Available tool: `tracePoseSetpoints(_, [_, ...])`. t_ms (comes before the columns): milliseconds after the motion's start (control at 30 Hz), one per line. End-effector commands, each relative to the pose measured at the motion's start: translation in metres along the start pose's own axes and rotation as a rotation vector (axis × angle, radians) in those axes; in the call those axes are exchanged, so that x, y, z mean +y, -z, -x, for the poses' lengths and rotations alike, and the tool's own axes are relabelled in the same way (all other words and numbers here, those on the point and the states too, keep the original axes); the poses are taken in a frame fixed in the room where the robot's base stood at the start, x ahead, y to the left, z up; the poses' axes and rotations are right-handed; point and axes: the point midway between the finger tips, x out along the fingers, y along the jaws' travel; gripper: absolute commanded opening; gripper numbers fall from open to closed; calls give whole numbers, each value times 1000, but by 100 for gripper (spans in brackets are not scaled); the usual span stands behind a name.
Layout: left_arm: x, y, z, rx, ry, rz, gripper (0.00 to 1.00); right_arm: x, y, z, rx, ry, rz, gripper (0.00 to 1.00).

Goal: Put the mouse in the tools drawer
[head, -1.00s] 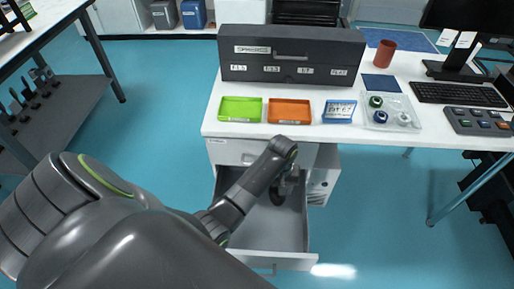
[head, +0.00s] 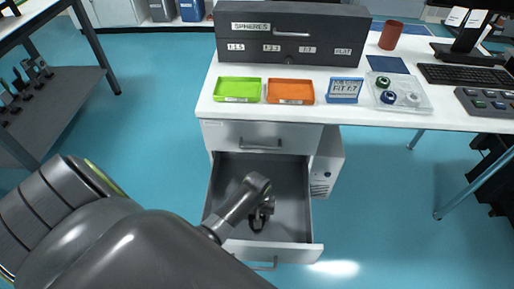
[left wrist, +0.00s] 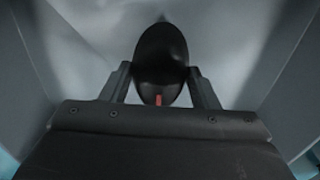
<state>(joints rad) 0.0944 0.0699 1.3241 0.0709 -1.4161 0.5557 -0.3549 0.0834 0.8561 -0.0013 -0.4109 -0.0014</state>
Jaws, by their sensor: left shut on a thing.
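The black mouse (left wrist: 162,62) sits between the two fingers of my left gripper (left wrist: 163,85) in the left wrist view. The fingers are shut on its sides, and a small red mark shows at its near end. In the head view my left gripper (head: 262,214) is inside the open drawer (head: 285,178) under the white table. The drawer looks otherwise empty; its walls show on both sides in the wrist view. I cannot tell whether the mouse touches the drawer floor. My right gripper is not in view.
A closed drawer (head: 260,137) is above the open one. On the table (head: 350,113) are a green tray (head: 238,90), an orange tray (head: 290,92), a blue tray (head: 344,90), a dark cabinet (head: 290,35) and a keyboard (head: 465,76). Clear floor lies right of the drawers.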

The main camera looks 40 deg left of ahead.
Motion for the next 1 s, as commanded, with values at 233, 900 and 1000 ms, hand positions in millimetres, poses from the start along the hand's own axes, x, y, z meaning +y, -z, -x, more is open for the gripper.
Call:
tracePoseSetpoints(233, [1,0,-18,1,-1,0,28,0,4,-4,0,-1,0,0])
tracePoseSetpoints(900, [0,0,-21,0,-1,0,77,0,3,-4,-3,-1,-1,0])
tracePoseSetpoints(1000, [0,0,-19,0,-1,0,77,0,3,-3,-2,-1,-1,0])
